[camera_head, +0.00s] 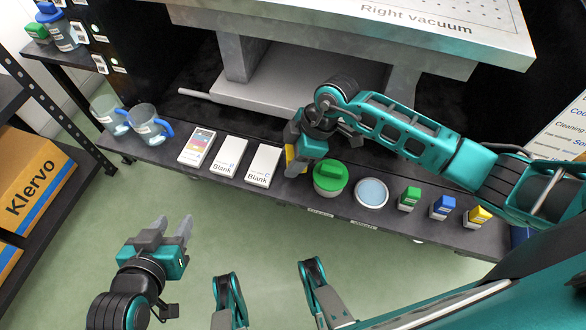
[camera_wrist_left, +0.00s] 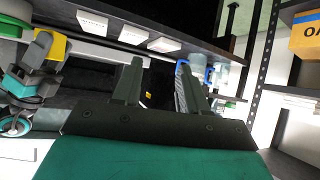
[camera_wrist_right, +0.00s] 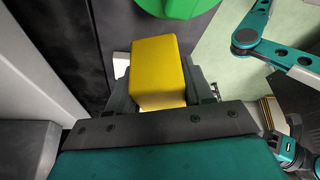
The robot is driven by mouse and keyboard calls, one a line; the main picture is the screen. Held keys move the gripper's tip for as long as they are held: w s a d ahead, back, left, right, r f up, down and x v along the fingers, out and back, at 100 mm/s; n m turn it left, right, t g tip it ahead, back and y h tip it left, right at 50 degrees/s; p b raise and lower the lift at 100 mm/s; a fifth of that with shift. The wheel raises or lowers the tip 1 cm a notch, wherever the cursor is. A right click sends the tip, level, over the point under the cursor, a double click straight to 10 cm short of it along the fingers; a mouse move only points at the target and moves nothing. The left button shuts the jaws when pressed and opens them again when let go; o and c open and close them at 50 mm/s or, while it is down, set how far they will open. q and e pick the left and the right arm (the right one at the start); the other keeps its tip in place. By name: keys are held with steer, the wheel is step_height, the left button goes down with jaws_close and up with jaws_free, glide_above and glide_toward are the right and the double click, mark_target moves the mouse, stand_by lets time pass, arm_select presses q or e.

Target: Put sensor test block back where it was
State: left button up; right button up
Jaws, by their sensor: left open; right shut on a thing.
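A plain yellow block, which looks like the sensor test block, is held in my right gripper (camera_head: 297,160). In the head view only a strip of the block (camera_head: 290,158) shows beside the gripper. In the right wrist view the block (camera_wrist_right: 160,72) sits between the fingers. It also shows at the left of the left wrist view (camera_wrist_left: 50,46). The block is by the shelf (camera_head: 400,216), between the Blank C box and the green-lidded container; whether it touches the shelf I cannot tell. My left gripper (camera_head: 172,236) is open and empty, over the floor in front of the shelf.
Left of the block stand the Blank C box (camera_head: 262,166), Blank B box (camera_head: 228,157), a colour-chart box (camera_head: 197,146) and jugs (camera_head: 146,124). Right of it are the green-lidded container (camera_head: 329,178), a round dish (camera_head: 371,192) and green (camera_head: 409,199), blue (camera_head: 442,208) and yellow (camera_head: 477,216) bottles.

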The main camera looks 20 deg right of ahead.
steer(key=shift+f, duration=0.4)
step_height(320, 180, down, 4)
steer(key=shift+r+b, duration=0.2)
steer(key=shift+b, duration=0.7)
arm_select(q)
steer(key=shift+w+d+f, duration=0.2)
steer(key=shift+d+f, duration=0.05)
steer(key=shift+d, duration=0.2)
arm_select(e)
steer(key=o, duration=1.2)
steer(key=shift+c, duration=0.2)
arm_select(q)
steer(key=shift+a, duration=0.15)
